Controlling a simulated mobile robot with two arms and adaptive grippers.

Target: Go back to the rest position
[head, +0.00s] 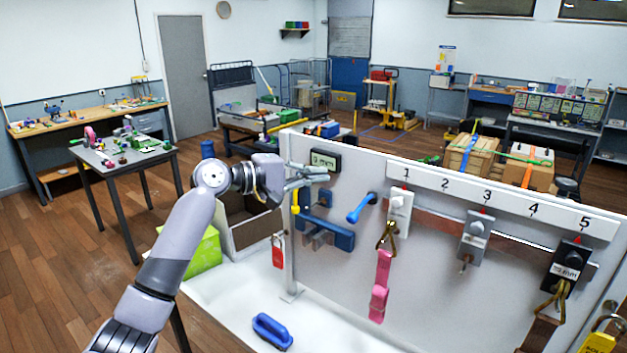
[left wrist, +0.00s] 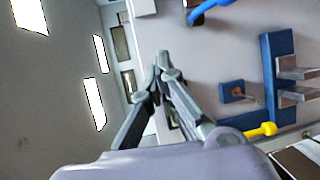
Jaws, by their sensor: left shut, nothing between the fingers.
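My left gripper (head: 318,173) is at the upper left part of the white panel (head: 335,262) in the head view, just below a small dark display (head: 325,160). Its fingers are shut and hold nothing. In the left wrist view the closed fingers (left wrist: 160,62) stand in front of the panel (left wrist: 220,45). I cannot tell whether they touch it. My right gripper is not in view.
The panel carries a blue bracket (head: 327,232), a blue handle (head: 362,207), numbered stations and a pink strap (head: 379,285). A red tag (head: 278,251) hangs at its left edge. A blue handle-shaped piece (head: 272,331) lies on the white surface below. Floor is open at left.

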